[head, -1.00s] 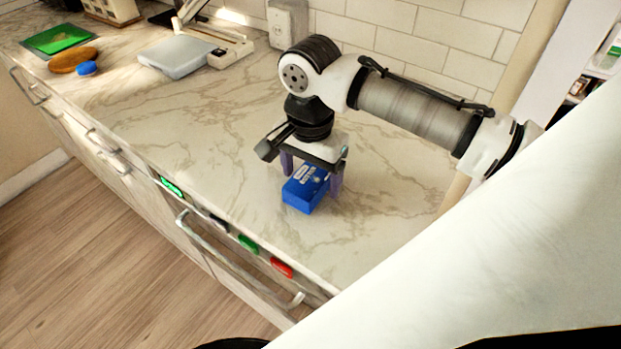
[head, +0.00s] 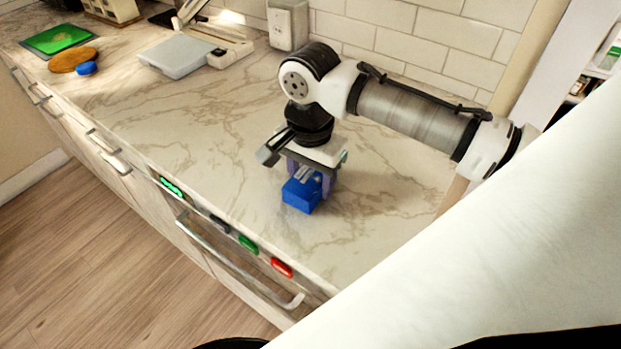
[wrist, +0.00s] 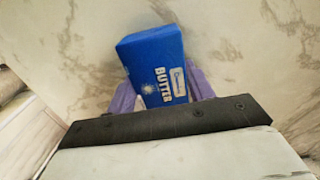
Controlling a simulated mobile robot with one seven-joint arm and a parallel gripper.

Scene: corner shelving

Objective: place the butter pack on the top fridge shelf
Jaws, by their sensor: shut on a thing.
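The blue butter pack (head: 299,195) is at the marble counter, below my wrist in the head view. It also shows in the wrist view (wrist: 152,62), with the word BUTTER and a white label on its face. My gripper (head: 311,178) is shut on the pack, with a purple finger on each side of it in the wrist view (wrist: 160,92). I cannot tell whether the pack still touches the counter. At the right edge, a bit of shelving with items (head: 597,68) shows; I cannot tell whether it is the fridge, and its top shelf is not clearly seen.
The marble counter (head: 200,130) is clear around my gripper. A grey scale-like device (head: 180,56), a round wooden board (head: 73,60), a blue round item (head: 86,69) and a green board (head: 58,40) lie at the far left. A tiled wall (head: 400,45) stands behind.

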